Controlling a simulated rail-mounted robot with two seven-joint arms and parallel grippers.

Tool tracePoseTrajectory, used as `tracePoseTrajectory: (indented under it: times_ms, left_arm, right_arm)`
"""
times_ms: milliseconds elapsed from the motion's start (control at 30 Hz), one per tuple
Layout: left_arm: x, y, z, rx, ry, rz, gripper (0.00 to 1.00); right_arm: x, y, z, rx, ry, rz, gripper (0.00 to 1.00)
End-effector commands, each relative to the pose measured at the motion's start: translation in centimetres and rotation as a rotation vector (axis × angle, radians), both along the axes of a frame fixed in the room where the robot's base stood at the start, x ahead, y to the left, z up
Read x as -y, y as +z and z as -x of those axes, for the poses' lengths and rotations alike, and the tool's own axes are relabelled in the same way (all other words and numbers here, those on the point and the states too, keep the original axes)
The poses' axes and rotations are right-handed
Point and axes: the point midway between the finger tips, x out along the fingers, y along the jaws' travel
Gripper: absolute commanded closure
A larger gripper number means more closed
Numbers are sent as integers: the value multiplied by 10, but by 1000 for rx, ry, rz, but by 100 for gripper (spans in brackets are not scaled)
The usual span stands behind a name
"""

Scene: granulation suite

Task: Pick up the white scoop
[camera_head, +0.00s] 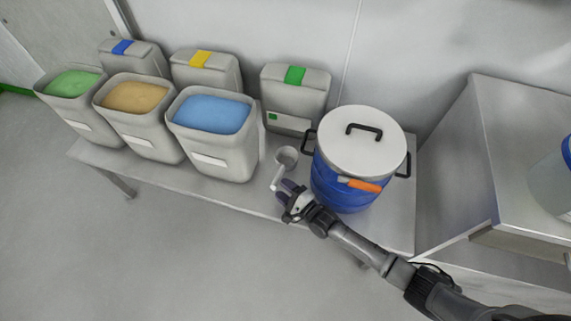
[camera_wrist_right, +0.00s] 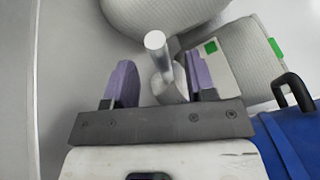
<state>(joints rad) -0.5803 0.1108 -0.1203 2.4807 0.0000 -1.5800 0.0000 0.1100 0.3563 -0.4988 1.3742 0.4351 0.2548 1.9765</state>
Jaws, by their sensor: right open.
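The white scoop (camera_head: 286,158) rests on the steel table between the blue-powder bin and the blue drum, its round bowl toward the wall and its handle (camera_head: 277,179) toward the table's front edge. My right gripper (camera_head: 287,189) is at the handle end, near the front edge. In the right wrist view the open right gripper (camera_wrist_right: 161,85) has its purple fingers on either side of the scoop's handle (camera_wrist_right: 156,50), with gaps on both sides. The scoop's bowl is partly hidden there behind the handle and the right finger. My left gripper is not in view.
The blue drum (camera_head: 347,187) with a white lid stands close right of the gripper. The bin of blue powder (camera_head: 225,160) stands to the left, with orange and green powder bins beyond. Lidded bins stand behind, against the wall. A steel cabinet (camera_head: 490,150) is at right.

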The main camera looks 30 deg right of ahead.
Motion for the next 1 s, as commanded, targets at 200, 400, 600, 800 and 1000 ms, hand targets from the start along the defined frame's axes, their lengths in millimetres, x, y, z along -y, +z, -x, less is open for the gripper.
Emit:
tracePoseTrajectory:
  times_ms: [200,400,600,800,1000]
  left_arm:
    - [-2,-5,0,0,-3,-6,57]
    - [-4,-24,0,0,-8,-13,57]
    - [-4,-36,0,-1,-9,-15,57]
    - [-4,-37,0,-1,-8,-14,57]
    - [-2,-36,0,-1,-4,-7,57]
  right_arm:
    - [-3,-1,-10,-1,0,0,49]
    - [-9,-6,-31,1,0,0,49]
    - [-16,-4,-52,0,0,0,49]
    - [-19,-2,-58,-1,1,2,49]
    - [-19,-2,-58,-2,1,1,52]
